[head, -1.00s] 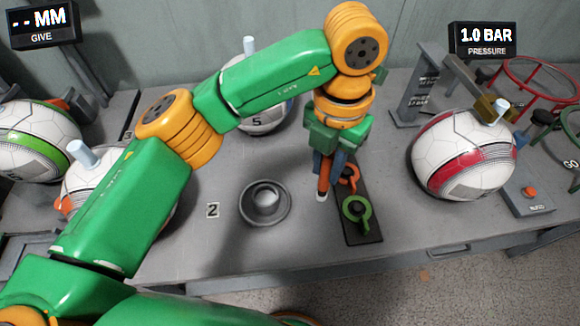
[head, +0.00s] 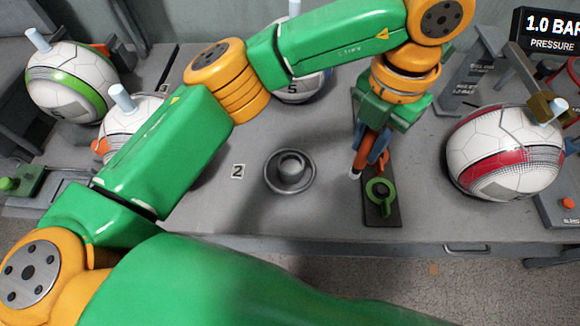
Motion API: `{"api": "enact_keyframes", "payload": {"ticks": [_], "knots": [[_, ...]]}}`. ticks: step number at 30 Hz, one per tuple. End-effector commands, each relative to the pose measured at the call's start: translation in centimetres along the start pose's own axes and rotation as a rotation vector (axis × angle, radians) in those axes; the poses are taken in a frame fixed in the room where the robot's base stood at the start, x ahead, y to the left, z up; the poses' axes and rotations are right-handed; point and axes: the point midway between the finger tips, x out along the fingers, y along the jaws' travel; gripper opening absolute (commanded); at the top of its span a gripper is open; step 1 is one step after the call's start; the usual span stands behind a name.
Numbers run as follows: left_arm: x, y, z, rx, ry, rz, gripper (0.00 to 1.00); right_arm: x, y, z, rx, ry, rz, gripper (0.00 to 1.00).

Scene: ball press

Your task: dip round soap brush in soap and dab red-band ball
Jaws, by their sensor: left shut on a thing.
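My left gripper (head: 367,152) is shut on a slim orange brush (head: 360,160) with a pale tip that points down, just left of the tool tray. I cannot tell whether the tip touches the bench. The red-band ball (head: 505,178), white with a red panel band, sits at the right under a clamp-like fitting. My right gripper is not in view.
A green-band ball (head: 70,72) and an orange-marked ball (head: 128,118) stand at the left. A ball marked 5 (head: 297,88) is behind my arm.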

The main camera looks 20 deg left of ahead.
Motion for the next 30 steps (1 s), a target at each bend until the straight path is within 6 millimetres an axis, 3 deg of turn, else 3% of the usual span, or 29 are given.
{"api": "enact_keyframes", "payload": {"ticks": [9,14,18,21,30], "knots": [[-0.4,0.8,0.0,-0.005,-0.001,-0.005,0.00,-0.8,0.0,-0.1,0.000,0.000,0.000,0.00],[-0.8,5.9,-0.3,-0.017,-0.008,-0.021,0.00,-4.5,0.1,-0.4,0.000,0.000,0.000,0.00],[-0.1,10.8,-2.0,-0.014,-0.006,-0.014,0.00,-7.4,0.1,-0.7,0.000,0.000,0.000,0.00],[0.6,12.9,-3.3,-0.006,-0.001,-0.005,0.00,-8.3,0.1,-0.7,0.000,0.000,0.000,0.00],[2.8,13.6,-3.8,0.001,0.001,0.000,0.00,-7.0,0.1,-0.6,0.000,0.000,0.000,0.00]]}}
